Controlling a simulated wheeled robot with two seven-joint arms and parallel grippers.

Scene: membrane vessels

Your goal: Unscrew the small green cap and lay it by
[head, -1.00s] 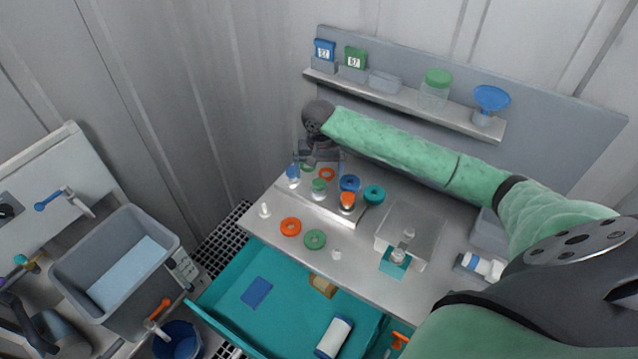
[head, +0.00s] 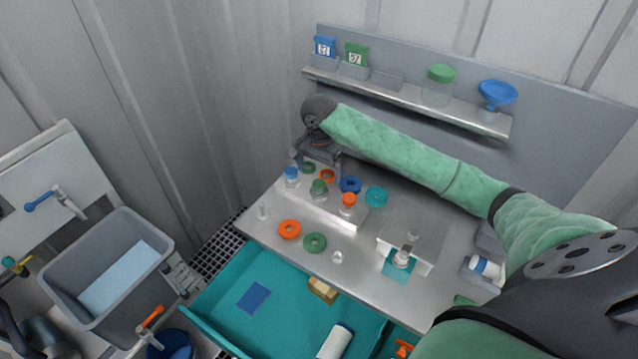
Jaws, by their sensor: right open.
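The small green cap (head: 319,185) sits on an upright clear vessel in the middle of the pale rack, between a vessel with a blue cap (head: 291,173) and one with an orange cap (head: 348,199). My right gripper (head: 318,165) is open and empty. It hangs over the rear of the rack, behind the green cap and apart from it. The green-sleeved right arm reaches in from the right. My left gripper is not in view.
Green, orange, blue and teal rings lie around the rack (head: 334,215); an orange ring (head: 289,230) and a green ring (head: 314,242) lie in front. A teal drawer (head: 225,322) stands open below. Free bench lies right of the rack.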

